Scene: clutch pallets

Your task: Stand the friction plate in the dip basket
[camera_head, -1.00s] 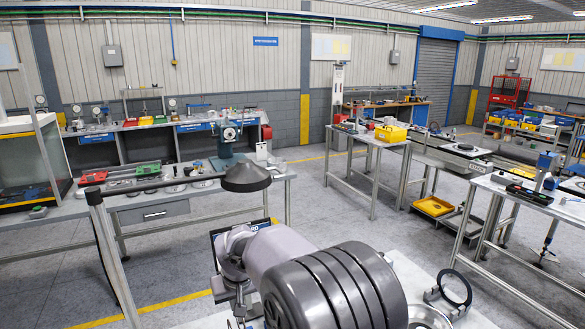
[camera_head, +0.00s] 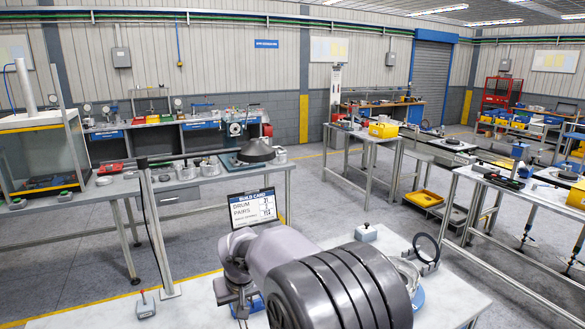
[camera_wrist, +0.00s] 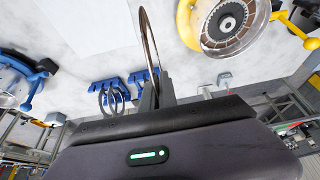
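In the wrist view my gripper (camera_wrist: 152,92) is shut on a thin ring-shaped friction plate (camera_wrist: 149,42), seen nearly edge-on and standing up from the fingertips. Beyond it on the pale bench are blue racks (camera_wrist: 108,88) with dark rings standing in them; I cannot tell which, if any, is the dip basket. In the head view my arm hides the gripper and the held plate. A separate black ring (camera_head: 426,248) stands upright in a grey holder on the bench's right side.
In the wrist view a yellow-handled round fixture (camera_wrist: 187,22) holds brown-faced plates, and a blue-handled one (camera_wrist: 38,84) is at left. In the head view a build card (camera_head: 256,207) stands behind my arm. Small grey boxes (camera_head: 366,234) sit on the bench.

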